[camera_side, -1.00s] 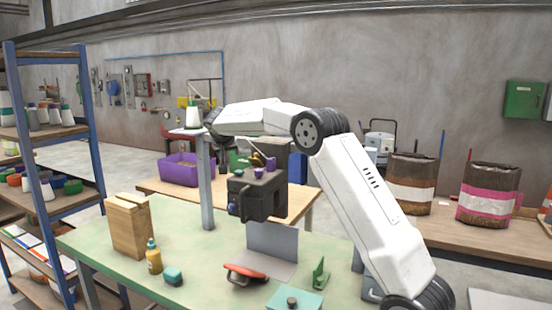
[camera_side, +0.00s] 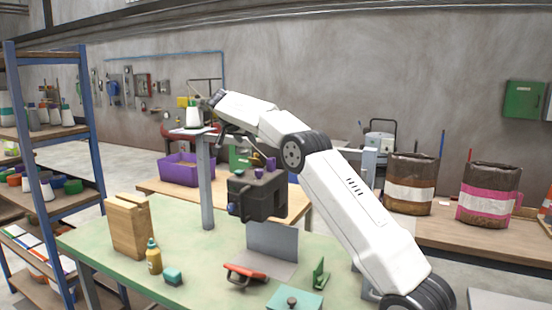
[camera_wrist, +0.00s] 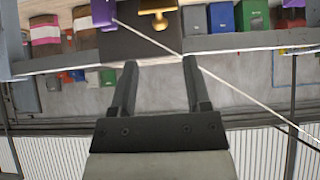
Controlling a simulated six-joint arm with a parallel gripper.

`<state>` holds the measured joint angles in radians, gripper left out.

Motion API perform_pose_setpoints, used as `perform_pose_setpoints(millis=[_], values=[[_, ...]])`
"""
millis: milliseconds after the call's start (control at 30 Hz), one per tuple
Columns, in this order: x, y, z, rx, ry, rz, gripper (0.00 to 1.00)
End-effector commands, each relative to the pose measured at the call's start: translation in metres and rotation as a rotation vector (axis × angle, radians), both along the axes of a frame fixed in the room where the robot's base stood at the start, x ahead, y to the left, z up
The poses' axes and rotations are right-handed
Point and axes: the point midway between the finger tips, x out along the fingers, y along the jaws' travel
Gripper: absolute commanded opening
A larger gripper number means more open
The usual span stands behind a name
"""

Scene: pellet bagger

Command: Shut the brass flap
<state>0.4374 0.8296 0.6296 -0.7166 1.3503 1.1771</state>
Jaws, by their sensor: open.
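My gripper (camera_wrist: 160,62) is open and empty, apart from the flap. I cannot tell how far the flap stands open. My gripper is hard to make out in the side view.
A grey post (camera_side: 206,185) with a small shelf and white bottle stands left of the machine. A purple bin (camera_side: 180,171) is behind.

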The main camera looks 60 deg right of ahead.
Motion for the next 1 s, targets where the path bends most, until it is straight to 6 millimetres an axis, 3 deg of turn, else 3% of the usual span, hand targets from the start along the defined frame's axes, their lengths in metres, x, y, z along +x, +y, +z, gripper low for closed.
perform_pose_setpoints(millis=[600, 1000], values=[[0.0, -0.045, -0.046, 0.001, 0.001, 0.0, 0.62], [0.0, -0.053, -0.054, 0.001, 0.001, 0.002, 0.62]])
